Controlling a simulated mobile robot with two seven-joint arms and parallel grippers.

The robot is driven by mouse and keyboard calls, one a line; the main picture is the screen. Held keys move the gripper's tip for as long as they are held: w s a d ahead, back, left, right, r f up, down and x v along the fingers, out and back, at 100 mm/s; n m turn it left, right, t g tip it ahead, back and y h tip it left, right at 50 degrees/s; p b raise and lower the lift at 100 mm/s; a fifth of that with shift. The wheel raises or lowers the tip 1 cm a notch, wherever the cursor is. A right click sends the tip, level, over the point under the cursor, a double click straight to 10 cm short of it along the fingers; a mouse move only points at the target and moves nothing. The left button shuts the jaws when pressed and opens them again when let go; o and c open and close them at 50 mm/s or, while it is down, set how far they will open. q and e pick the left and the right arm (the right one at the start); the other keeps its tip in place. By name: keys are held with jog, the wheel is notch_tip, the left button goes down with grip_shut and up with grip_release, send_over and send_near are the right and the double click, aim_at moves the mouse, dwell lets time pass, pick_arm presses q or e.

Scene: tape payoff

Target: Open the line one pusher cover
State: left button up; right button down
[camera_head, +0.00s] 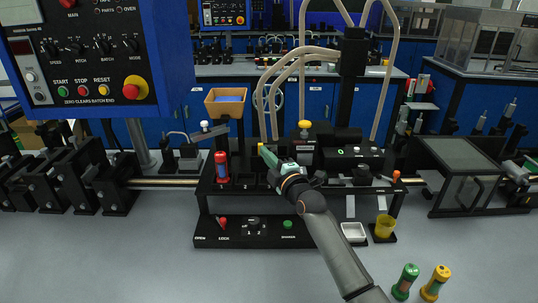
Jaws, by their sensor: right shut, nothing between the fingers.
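My right arm reaches in from the bottom right. My right gripper (263,149) is shut and empty, over the middle of the black machine bench (214,188), its tip pointing up and left. A dark framed box with a clear panel on top (455,154) stands to the right of the bench, its front panel with a curved handle. It looks like a cover, and its lid looks shut. I cannot tell whether it is the line one pusher cover, as no label on it is readable. My gripper is well to the left of it and apart from it. My left gripper is not in view.
A blue control panel (85,55) hangs at upper left. A red cylinder (221,167) stands on the bench's left end. A white tray (353,232) and a yellow cup (384,227) sit at front right. Green (406,281) and yellow (435,283) cylinders stand lower right. Hoses arch above.

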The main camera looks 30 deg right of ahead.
aim_at(274, 151)
jog(key=shift+s+d, duration=0.1)
jog(key=shift+d, duration=0.15)
jog(key=shift+d, duration=0.1)
jog(key=shift+s+d+f, duration=0.1)
jog(key=shift+s+d, duration=0.25)
jog(key=shift+d, duration=0.35)
jog(key=shift+s+d, duration=0.2)
jog(key=shift+d, duration=0.2)
jog(key=shift+a, duration=0.15)
